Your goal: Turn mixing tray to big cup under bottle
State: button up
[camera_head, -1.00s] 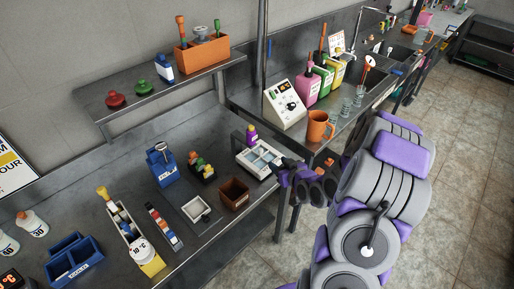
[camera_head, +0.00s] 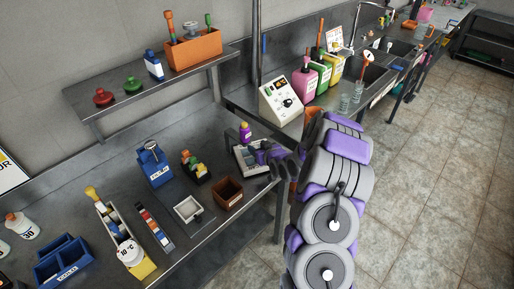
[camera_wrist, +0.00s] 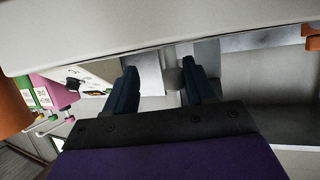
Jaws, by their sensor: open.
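The white mixing tray (camera_head: 239,160) lies near the bench's front edge in the head view, with its right part hidden behind my gripper. A pale surface fills the top of that view. I cannot make out which tray cup is under the bottle.
A brown box (camera_head: 229,191) and a small white dish (camera_head: 188,209) are left of the tray. A rack of coloured pieces (camera_head: 195,166) and a blue container (camera_head: 154,166) stand behind. On the right bench are a white control box (camera_head: 281,101) and an orange mug (camera_head: 313,118), partly hidden.

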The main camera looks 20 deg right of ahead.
jog(key=shift+w+a+f, duration=0.35)
jog(key=shift+w+a, duration=0.4)
jog(key=shift+w, duration=0.05)
jog(key=shift+w+a+r, duration=0.1)
jog(key=shift+w+a, duration=0.05)
jog(key=shift+a, duration=0.3)
jog(key=shift+d, duration=0.85)
jog(key=shift+c, duration=2)
jog(key=shift+a, duration=0.45)
jog(key=c, duration=0.3)
grip_shut()
jog(key=shift+d, duration=0.1)
